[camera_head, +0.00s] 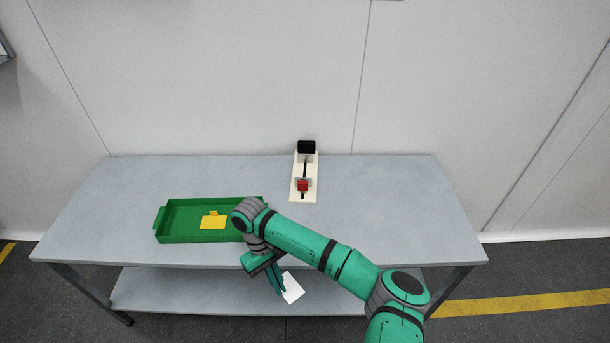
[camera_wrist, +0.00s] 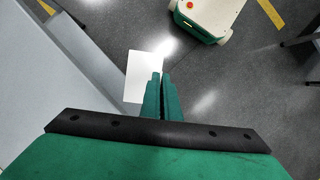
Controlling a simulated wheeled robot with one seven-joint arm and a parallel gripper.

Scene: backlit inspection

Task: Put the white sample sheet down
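The white sample sheet (camera_head: 294,289) is at the tips of my gripper (camera_head: 279,284) in the head view, in front of the table's front edge and below the height of its top. In the wrist view, the sheet (camera_wrist: 142,75) shows beside and beyond the fingers, with the floor behind it. My gripper (camera_wrist: 162,90) has its two fingers close together, shut on the sheet's edge. The fingers cover part of the sheet.
A green tray (camera_head: 170,239) with a yellow piece (camera_head: 213,222) inside stands on the grey table (camera_head: 400,215), left of centre. A cream fixture (camera_head: 304,170) with a red slider (camera_head: 303,185) and a black block (camera_head: 306,147) stands behind. The tabletop's right side is clear. A lower shelf (camera_head: 190,290) lies underneath.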

